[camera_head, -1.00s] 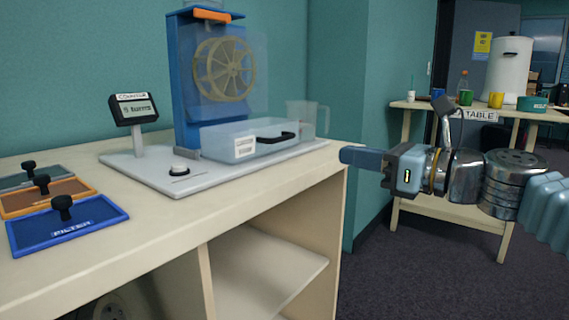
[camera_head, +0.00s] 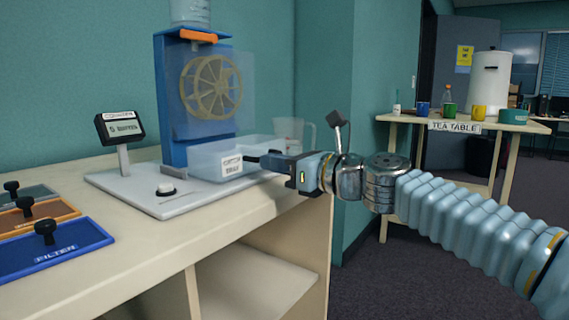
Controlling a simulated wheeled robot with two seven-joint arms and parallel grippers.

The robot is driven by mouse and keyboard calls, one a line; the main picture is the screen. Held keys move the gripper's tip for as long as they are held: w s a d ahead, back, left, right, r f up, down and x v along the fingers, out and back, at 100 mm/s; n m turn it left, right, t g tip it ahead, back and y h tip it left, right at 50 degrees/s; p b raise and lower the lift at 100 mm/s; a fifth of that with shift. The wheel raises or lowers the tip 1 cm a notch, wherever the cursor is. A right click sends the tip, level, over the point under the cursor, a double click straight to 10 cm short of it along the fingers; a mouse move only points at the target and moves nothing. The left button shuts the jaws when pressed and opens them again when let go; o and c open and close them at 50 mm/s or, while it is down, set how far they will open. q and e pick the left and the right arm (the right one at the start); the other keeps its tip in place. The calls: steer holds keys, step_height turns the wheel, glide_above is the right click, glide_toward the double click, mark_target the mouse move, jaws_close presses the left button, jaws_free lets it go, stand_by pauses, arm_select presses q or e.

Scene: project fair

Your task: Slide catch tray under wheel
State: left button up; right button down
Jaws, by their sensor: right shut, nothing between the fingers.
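The catch tray (camera_head: 208,164), a clear bin with a white label, sits on the grey base plate below and in front of the spoked wheel (camera_head: 212,87). The wheel is mounted behind a clear panel on a blue stand (camera_head: 161,100). My right gripper (camera_head: 268,162) is shut and empty, its fingers pointing left at the tray's front right side, in front of the handle area. It hides part of the tray and most of the handle. I cannot tell whether it touches them. My left gripper is not in view.
Filter panels with knobs, including a blue one (camera_head: 54,248), lie at the left. A clear jug (camera_head: 296,133) stands behind my gripper. A tea table (camera_head: 455,127) is at the back right.

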mark_target(258, 160)
steer(key=p+x, duration=0.3)
steer(key=x, duration=0.2)
steer(key=shift+w+a+r+p, duration=0.15)
steer(key=shift+a+r+p, duration=0.1)
steer(key=shift+p, duration=0.15)
steer(key=shift+w+a+f, duration=0.25)
steer(key=shift+w+a, duration=0.05)
